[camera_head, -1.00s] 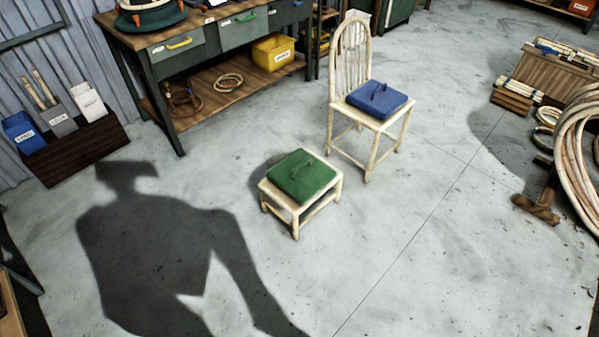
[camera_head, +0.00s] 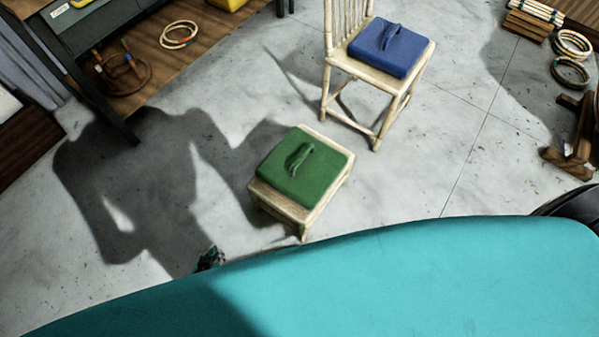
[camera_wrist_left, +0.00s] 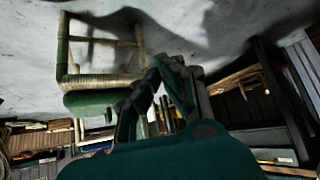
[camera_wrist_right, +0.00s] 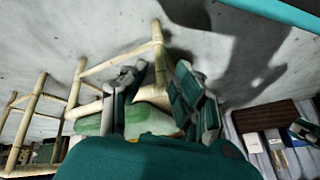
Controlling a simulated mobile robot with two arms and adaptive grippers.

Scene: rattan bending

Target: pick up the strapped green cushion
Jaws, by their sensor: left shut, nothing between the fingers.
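The green cushion (camera_head: 320,172) lies flat on a low pale rattan stool (camera_head: 268,197) in the middle of the head view. Its green strap (camera_head: 299,160) stands up as a loop on top. The tip of my left gripper (camera_head: 209,258) shows left of and below the stool, apart from it. In the left wrist view my left gripper (camera_wrist_left: 168,62) is shut and empty, with the cushion (camera_wrist_left: 90,101) and stool off to its left. In the right wrist view my right gripper (camera_wrist_right: 160,75) has its fingers spread, with part of the green cushion (camera_wrist_right: 151,118) showing between and behind them.
A blue cushion (camera_head: 390,48) rests on a rattan chair (camera_head: 362,75) behind the stool. A workbench (camera_head: 75,85) stands at the left. A wooden stand (camera_head: 572,150) and rattan coils (camera_head: 571,58) are at the right. Floor around the stool is clear.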

